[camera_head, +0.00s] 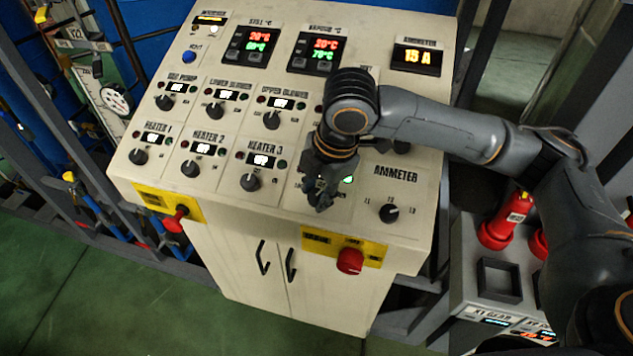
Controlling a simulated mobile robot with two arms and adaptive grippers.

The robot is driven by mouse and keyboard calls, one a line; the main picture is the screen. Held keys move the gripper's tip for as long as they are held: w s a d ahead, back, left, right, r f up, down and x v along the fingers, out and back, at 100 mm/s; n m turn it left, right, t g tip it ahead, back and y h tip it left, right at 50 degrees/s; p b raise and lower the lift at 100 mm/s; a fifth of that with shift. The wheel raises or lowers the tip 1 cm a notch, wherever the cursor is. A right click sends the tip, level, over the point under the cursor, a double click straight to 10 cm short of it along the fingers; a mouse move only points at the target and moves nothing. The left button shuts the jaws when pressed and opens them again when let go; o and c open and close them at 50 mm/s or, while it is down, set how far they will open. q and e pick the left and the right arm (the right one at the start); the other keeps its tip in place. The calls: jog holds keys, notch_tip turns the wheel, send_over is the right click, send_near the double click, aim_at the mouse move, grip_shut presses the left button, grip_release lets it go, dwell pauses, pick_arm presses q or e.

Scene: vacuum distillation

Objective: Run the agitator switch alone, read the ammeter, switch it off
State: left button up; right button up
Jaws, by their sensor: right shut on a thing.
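The control panel (225,132) is a cream sloped console with rows of black rotary knobs under small labels. My right gripper (320,200) points down at the lower middle of the panel, right of the Heater 3 knob (250,182). It is shut on a switch knob there, which the fingers hide along with its label. A small green lamp (348,180) glows beside the fingers. The ammeter display (417,58) at the top right reads 15 A in orange. The ammeter selector knob (389,213) sits at the lower right of the panel. My left gripper is not in view.
Two red knobs, one left (174,220) and one right (350,261), stick out on yellow plates at the panel's front edge. Two temperature displays (248,46) (316,53) are lit. A grey stand (470,265) with red items is at right. Green floor is open at lower left.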

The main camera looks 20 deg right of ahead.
jog(key=m+t, duration=0.2)
jog(key=m, duration=0.3)
jog(key=shift+s, duration=0.15)
jog(key=shift+m, duration=0.4)
jog(key=o, duration=1.1)
jog(key=shift+o, duration=0.2)
jog(key=v, duration=1.2)
jog(key=shift+d, duration=0.25)
jog(key=shift+s+f, duration=0.15)
jog(key=shift+f, duration=0.05)
